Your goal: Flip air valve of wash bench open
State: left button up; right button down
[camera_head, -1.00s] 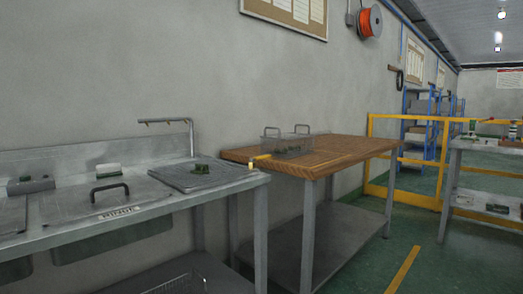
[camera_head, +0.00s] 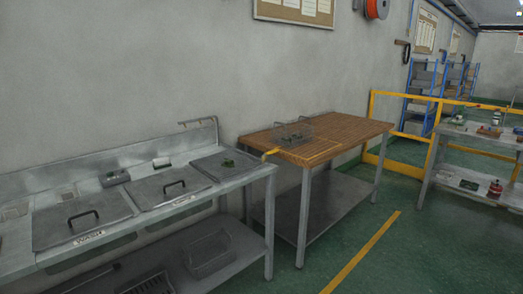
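The metal wash bench (camera_head: 140,235) fills the left of the head view, with two lidded basins and a raised back edge. A small yellow part (camera_head: 270,154), perhaps the handle of the air valve, shows at the bench's right end, beside the wooden table. It is too small to tell whether the valve is open or shut. A thin bent pipe (camera_head: 200,122) rises from the back edge of the bench. Neither of my grippers is in view.
A wooden-topped table (camera_head: 345,130) with a wire basket (camera_head: 293,134) stands right of the bench. Green floor (camera_head: 400,260) with a yellow line lies clear in front. A yellow railing (camera_head: 371,130) and another bench (camera_head: 440,160) are farther right.

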aim_at(273, 151)
jog(key=i+u, duration=0.1)
jog(key=u, duration=0.45)
jog(key=i+l+u, duration=0.3)
jog(key=l, duration=0.25)
jog(key=i+l+u, duration=0.15)
jog(key=i+l, duration=0.15)
jog(key=i+l+u, duration=0.2)
jog(key=l, duration=0.15)
jog(key=i+l+u, duration=0.15)
jog(key=l, duration=0.2)
jog(key=i+l, duration=0.1)
jog(key=l, duration=0.25)
jog(key=i+l, duration=0.15)
jog(key=l, duration=0.15)
jog(key=i+l, duration=0.1)
jog(key=l, duration=0.25)
